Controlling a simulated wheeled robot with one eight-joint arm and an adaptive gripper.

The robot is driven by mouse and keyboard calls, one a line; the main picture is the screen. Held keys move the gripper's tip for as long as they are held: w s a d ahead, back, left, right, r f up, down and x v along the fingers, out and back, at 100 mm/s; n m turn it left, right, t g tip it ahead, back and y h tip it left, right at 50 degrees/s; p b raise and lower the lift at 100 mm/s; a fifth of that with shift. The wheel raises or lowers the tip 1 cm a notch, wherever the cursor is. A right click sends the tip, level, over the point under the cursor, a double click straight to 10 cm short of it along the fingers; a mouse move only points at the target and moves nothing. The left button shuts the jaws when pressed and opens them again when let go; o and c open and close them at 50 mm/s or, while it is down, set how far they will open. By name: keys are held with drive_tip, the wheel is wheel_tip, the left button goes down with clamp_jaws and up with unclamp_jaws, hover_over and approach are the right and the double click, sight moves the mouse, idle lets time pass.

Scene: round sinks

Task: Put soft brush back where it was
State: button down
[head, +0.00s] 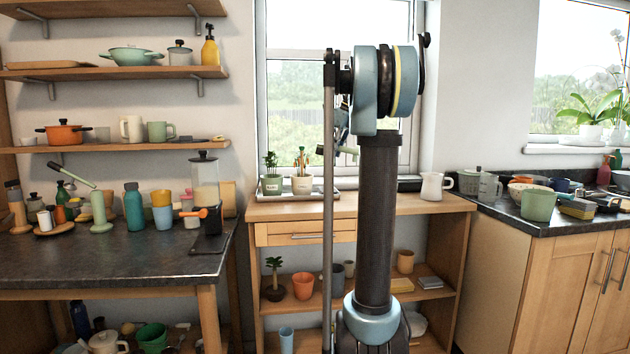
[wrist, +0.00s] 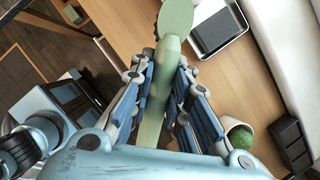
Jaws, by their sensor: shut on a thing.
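The soft brush (wrist: 170,50) is pale green, with a long handle and a broad rounded head. In the wrist view its handle lies between the two fingers of my gripper (wrist: 163,68), which is shut on it. The head points to the top of the picture, over a wooden surface. In the head view the pale green brush (head: 336,149) shows as a small piece beside my gripper (head: 344,132), in front of the window and above the wooden sideboard (head: 262,212). My arm hides part of that area.
The wrist view shows a dark tray (wrist: 215,28), a white pot (wrist: 230,125) and a black box (wrist: 290,145). Bare wood lies between them.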

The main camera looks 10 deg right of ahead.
drive_tip(key=shift+a, duration=0.3)
drive_tip(key=g, duration=0.1)
hover_over(315, 206)
wheel_tip(315, 206, down, 11)
drive_tip(key=shift+n, duration=0.3)
drive_tip(key=shift+s+d+f, duration=0.1)
drive_tip(key=shift+d+f, duration=0.05)
drive_tip(key=shift+f, duration=1.75)
drive_tip(key=shift+d+f, duration=0.15)
drive_tip(key=shift+f, duration=1.75)
drive_tip(key=shift+f, duration=0.55)
drive_tip(key=c, duration=1.4)
unclamp_jaws()
drive_tip(key=shift+c, duration=0.2)
